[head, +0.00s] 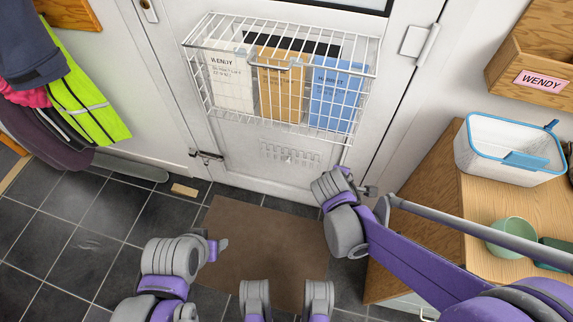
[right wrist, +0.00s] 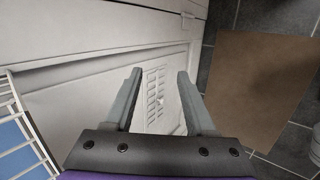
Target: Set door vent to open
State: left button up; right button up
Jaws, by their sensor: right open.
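The door vent (head: 290,154) is a small white slatted panel low on the white door, below the wire basket. It also shows in the right wrist view (right wrist: 156,90), with a small pale knob near its middle. I cannot tell whether its slots are open or closed. My right gripper (right wrist: 159,74) is open and empty, its two grey fingers spread on either side of the vent in that view, with no visible contact. In the head view its wrist is right of and below the vent. My left gripper (head: 218,246) is low over the mat's left side; its jaw opening is unclear.
A white wire basket (head: 285,130) holding several packets juts out above the vent. A brown mat (head: 255,225) lies before the door. A wooden cabinet (head: 430,200) with a white and blue tub (head: 510,150) stands right. Coats (head: 75,95) hang left.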

jog(key=w+a+f+n+t, duration=0.3)
jog(key=w+a+f+n, duration=0.5)
jog(key=n, duration=0.1)
jog(key=n+t, duration=0.3)
jog(key=n, duration=0.7)
send_near(287, 163)
jog(key=shift+t, duration=0.3)
jog(key=x, duration=0.8)
jog(key=shift+w+d+f, duration=0.1)
jog(key=shift+d+f, duration=0.05)
jog(key=shift+c, duration=0.2)
grip_shut()
